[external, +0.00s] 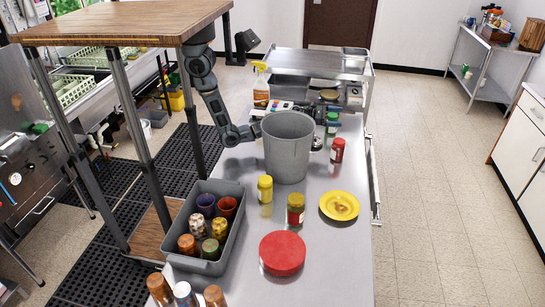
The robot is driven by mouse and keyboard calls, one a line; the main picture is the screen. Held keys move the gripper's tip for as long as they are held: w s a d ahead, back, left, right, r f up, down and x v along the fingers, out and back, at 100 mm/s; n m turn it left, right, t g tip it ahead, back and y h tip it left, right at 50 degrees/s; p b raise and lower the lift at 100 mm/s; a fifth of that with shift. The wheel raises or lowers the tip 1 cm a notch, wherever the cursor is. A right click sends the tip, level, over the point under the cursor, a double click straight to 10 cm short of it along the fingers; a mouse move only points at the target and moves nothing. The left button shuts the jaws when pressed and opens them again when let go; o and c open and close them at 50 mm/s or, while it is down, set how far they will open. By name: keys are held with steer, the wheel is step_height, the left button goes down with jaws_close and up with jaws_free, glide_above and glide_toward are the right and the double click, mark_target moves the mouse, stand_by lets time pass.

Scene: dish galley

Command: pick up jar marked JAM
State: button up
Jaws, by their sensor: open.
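I cannot read JAM on any jar from here. The bin hides my gripper's fingers. No jar is seen in my grasp.
A grey crate (238,235) of cups and jars stands at the left edge. A yellow plate (339,206) and a red round lid or tin (282,254) lie nearer the front. A spray bottle (261,85) stands behind. A wooden-topped table (120,22) rises at left. The counter's front right is clear.

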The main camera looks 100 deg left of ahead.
mark_target(338, 146)
steer(key=d+f+h, duration=0.1)
steer(key=d+f, duration=0.2)
steer(key=s+d+f+g+h+b, duration=0.1)
steer(key=d+f+h, duration=0.1)
steer(key=d+f, duration=0.1)
steer(key=s+d+f+h, duration=0.1)
steer(key=d+f+h, duration=0.1)
steer(key=d+f, duration=0.1)
steer(key=shift+s+f, duration=0.2)
steer(key=shift+f, duration=0.7)
steer(key=x, duration=0.1)
steer(key=b+x, duration=0.1)
steer(key=x, duration=0.1)
steer(key=b+x, duration=0.1)
steer(key=x, duration=0.1)
steer(key=shift+f, duration=0.3)
steer(key=shift+r, duration=0.1)
steer(key=c, duration=1.3)
